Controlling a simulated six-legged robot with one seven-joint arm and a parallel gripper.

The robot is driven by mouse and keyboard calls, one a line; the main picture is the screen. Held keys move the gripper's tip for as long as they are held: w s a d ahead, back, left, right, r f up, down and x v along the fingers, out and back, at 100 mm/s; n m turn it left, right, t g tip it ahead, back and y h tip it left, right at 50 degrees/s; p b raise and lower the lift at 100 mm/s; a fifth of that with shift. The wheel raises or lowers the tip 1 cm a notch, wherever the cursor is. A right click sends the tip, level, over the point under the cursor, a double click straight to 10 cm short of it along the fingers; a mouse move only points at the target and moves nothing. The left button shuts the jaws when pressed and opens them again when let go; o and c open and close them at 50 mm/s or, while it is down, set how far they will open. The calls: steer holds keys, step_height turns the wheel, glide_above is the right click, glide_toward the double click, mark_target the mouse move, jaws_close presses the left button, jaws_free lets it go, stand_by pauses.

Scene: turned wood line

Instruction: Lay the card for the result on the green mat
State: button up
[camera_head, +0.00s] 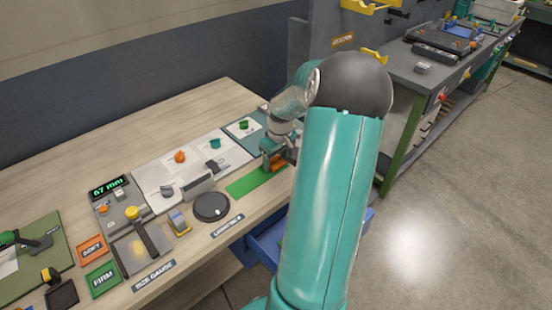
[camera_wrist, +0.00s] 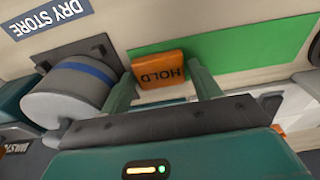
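An orange card lettered HOLD (camera_wrist: 160,68) lies between my gripper's two green fingertips (camera_wrist: 160,76) in the wrist view. The fingertips appear to touch its two sides, so my gripper looks shut on it. The green mat (camera_wrist: 240,45) is right behind the card, which overlaps its left part in the picture; I cannot tell whether the card touches the mat. In the head view my gripper (camera_head: 278,160) is at the right end of the green mat (camera_head: 250,182), with the orange card partly hidden.
A white cylinder with a blue band (camera_wrist: 70,90) sits beside my left finger, near a DRY STORE label (camera_wrist: 48,17). A black disc (camera_head: 211,207), a gauge with a 67 mm display (camera_head: 107,187) and small fixtures occupy the bench. Bare wood lies along its back.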

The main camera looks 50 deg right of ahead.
mark_target(279, 165)
steer(key=shift+r, duration=0.1)
step_height(279, 165, up, 12)
steer(key=s, duration=0.1)
steer(key=w+a+r+h, duration=0.1)
steer(key=w+a+r, duration=0.1)
steer(key=a, duration=0.4)
steer(key=w+a+r, duration=0.2)
steer(key=a, duration=0.4)
steer(key=s+a+r+t, duration=0.1)
steer(key=s+a, duration=0.2)
steer(key=a, duration=0.7)
steer(key=s+a+r+n+t, duration=0.1)
steer(key=s+a+r, duration=0.1)
steer(key=a, duration=0.8)
steer(key=s+a+r+n+t+y, duration=0.1)
steer(key=s+a, duration=0.4)
steer(key=a, duration=0.5)
steer(key=shift+a+r+t, duration=0.3)
steer(key=shift+r+t, duration=0.2)
steer(key=shift+t, duration=0.1)
